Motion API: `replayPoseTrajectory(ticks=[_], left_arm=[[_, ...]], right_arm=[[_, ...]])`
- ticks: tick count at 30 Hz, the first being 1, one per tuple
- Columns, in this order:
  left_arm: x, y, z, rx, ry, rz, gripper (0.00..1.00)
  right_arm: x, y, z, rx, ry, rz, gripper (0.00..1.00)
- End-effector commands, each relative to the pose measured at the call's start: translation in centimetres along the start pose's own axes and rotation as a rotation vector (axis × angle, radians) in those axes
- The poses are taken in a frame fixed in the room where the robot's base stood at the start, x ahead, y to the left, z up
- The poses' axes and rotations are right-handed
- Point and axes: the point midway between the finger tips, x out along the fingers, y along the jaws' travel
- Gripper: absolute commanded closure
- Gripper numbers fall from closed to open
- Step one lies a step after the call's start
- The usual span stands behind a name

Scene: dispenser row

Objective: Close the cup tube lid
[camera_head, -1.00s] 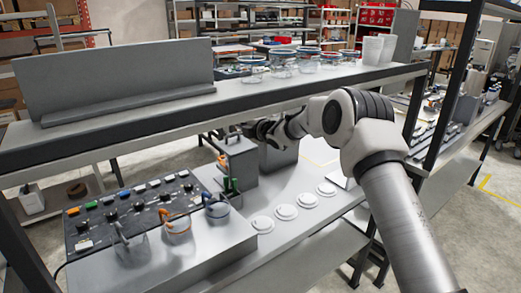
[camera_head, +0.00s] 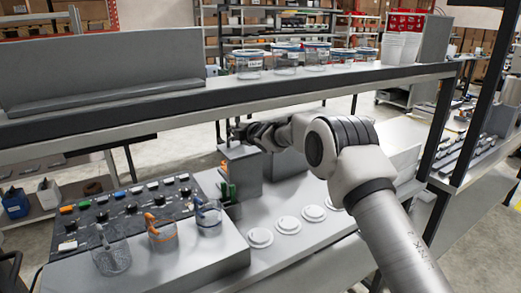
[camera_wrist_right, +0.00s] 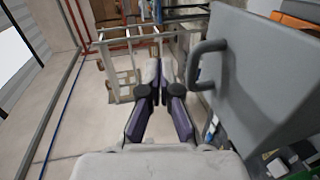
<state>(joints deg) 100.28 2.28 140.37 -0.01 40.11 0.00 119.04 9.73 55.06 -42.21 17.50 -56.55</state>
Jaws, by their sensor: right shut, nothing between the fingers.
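A grey upright box (camera_head: 243,172), which looks like the cup tube unit, stands on the bench under the shelf. In the right wrist view a flat grey panel with a handle, likely its lid (camera_wrist_right: 255,75), fills the right side. The dark curved handle (camera_wrist_right: 203,70) stands out from the panel toward my fingers. My right gripper (camera_head: 238,131) is at the top of the box in the head view. In the wrist view my right gripper (camera_wrist_right: 159,80) is shut and empty, just left of the handle. Contact is unclear. My left gripper is not in view.
White round discs (camera_head: 287,225) lie on the bench to the right. A dark control panel (camera_head: 128,212) lies behind the cups.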

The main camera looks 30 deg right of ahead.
Motion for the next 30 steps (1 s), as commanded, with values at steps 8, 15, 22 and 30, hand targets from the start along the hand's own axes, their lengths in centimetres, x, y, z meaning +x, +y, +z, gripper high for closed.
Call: replayPoseTrajectory(ticks=[8,15,22,30], left_arm=[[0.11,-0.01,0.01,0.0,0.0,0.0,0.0],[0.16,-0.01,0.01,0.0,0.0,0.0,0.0],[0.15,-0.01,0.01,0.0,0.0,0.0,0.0],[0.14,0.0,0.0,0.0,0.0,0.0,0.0]], right_arm=[[0.78,-0.7,-0.03,-0.001,0.001,0.002,1.0],[0.93,-0.91,-0.03,-0.001,0.001,0.001,1.0],[0.93,-0.9,-0.03,-0.001,0.001,0.001,1.0],[0.55,-0.86,-0.02,0.001,0.002,0.0,1.0]])
